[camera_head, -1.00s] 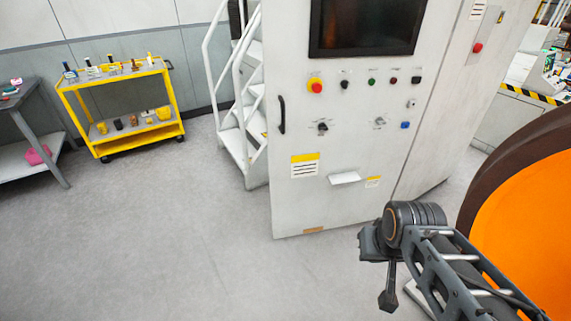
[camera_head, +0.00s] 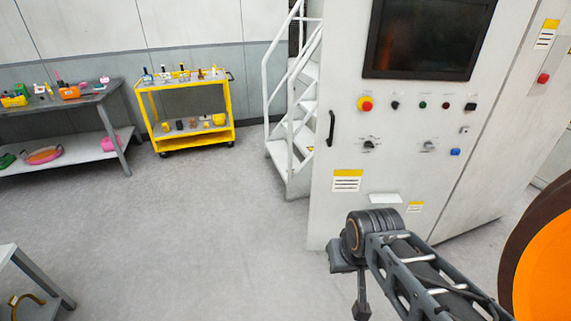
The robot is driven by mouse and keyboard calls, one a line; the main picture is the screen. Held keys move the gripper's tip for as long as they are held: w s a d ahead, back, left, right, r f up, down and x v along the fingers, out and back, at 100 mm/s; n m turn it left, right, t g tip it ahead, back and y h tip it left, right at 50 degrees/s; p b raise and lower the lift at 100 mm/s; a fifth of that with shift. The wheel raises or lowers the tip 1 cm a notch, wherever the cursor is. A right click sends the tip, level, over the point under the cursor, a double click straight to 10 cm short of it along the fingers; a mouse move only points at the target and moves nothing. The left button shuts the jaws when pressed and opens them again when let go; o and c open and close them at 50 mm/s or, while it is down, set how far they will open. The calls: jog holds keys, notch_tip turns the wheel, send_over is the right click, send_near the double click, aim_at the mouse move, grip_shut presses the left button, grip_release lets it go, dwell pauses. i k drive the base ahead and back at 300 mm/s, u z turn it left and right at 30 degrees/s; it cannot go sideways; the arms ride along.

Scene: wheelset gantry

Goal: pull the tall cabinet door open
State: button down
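The tall white cabinet (camera_head: 385,150) stands right of centre, its front door flat and apparently shut. A dark vertical handle (camera_head: 331,128) is near the left edge of that front, below a dark screen (camera_head: 425,38). My arm reaches in from the lower right. My gripper (camera_head: 361,309) hangs at its end, pointing down, in front of the cabinet's lower part. It is well below the handle and apart from it. The fingers are small and dark, so their opening cannot be made out. Nothing is visibly held.
White stairs with rails (camera_head: 290,150) stand just left of the cabinet. A yellow cart (camera_head: 232,110) and a grey workbench (camera_head: 118,150) with items are along the back wall. Another table (camera_head: 40,280) is at lower left. A large orange wheel (camera_head: 545,265) is at right. The middle floor is clear.

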aim_at(459, 54)
jog(key=u, duration=0.8)
jog(key=i, duration=1.45)
jog(key=u, duration=0.3)
jog(key=i, duration=1.3)
jog(key=z, duration=1.5)
jog(key=i, duration=0.9)
jog(key=z, duration=0.95)
